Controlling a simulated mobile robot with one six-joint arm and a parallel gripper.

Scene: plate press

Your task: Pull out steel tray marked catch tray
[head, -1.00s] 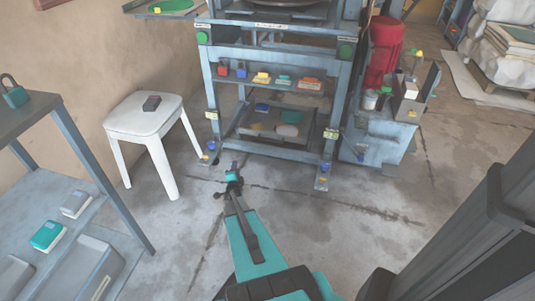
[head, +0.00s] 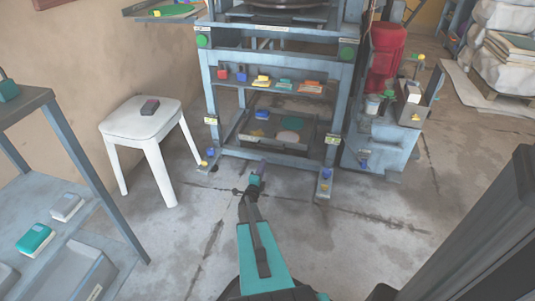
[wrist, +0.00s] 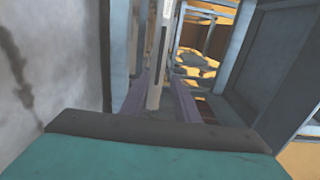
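The steel tray (head: 272,142) sits low inside the blue-grey press frame, just above its bottom beam. It holds a blue thing, a green piece and a pale piece. I cannot read any marking on it. My gripper (head: 260,170) is low in front of the tray and the beam, and its tip overlaps the beam in the head view. In the wrist view my gripper (wrist: 158,95) shows two purple-grey fingers spread apart. A pale bar (wrist: 158,60) runs between them. I cannot tell whether it touches either finger, or whether it belongs to the tray.
The press frame's feet (head: 325,187) stand out on both sides of the gripper. A shelf (head: 232,88) above the tray holds several small coloured items. A white stool (head: 140,122) stands left, a workbench (head: 35,190) nearer left. A blue-grey cabinet (head: 378,145) stands right. The floor in front is open.

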